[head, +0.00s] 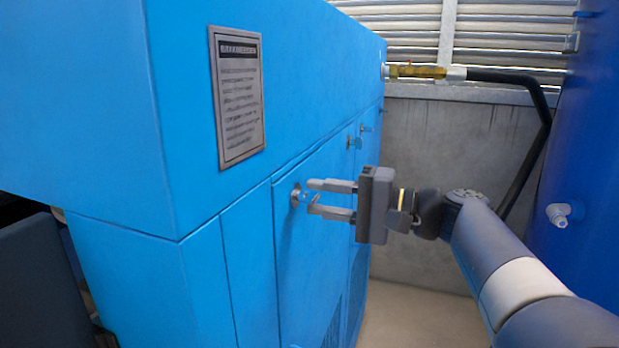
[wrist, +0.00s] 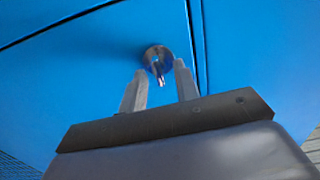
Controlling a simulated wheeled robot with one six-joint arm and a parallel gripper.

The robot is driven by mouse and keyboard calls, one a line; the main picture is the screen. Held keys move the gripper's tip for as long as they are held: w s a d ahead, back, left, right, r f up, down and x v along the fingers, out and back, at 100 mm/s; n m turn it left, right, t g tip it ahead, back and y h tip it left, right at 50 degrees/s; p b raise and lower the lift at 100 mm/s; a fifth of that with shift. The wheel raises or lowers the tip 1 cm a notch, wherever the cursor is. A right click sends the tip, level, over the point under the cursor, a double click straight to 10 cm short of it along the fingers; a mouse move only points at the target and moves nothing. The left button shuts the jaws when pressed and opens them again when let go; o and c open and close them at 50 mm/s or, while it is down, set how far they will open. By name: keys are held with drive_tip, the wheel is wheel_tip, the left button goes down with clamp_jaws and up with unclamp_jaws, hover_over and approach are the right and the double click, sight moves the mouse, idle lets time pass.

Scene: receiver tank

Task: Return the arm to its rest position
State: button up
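My gripper (head: 312,195) is open in front of the blue cabinet (head: 330,240), its two fingers apart and pointing at a round metal lock (head: 296,195) on the door. In the wrist view, my gripper (wrist: 160,70) has its fingertips on either side of the lock (wrist: 155,54), from which a small key-like piece (wrist: 160,78) sticks out between them. I see clear blue gaps between the fingers and that piece. Whether the tips touch the door, I cannot tell. My arm reaches in from the lower right, stretched toward the cabinet.
A framed notice (head: 237,97) is on the cabinet's upper side. More small latches (head: 355,142) sit farther along it. A brass fitting (head: 418,72) with a black hose (head: 540,120) runs to the right. A blue tank (head: 590,150) with a small valve (head: 558,214) stands right. Concrete floor (head: 415,315) shows between.

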drive_tip(key=n+b, duration=0.2)
drive_tip(key=n, duration=0.7)
drive_tip(key=shift+s+d, duration=0.1)
drive_tip(key=shift+s, duration=0.05)
drive_tip(key=n, duration=0.4)
drive_tip(key=shift+r+n, duration=0.15)
drive_tip(key=shift+n, duration=0.15)
drive_tip(key=shift+n+p, duration=1.1)
drive_tip(key=shift+n, duration=0.8)
drive_tip(key=shift+s, duration=0.1)
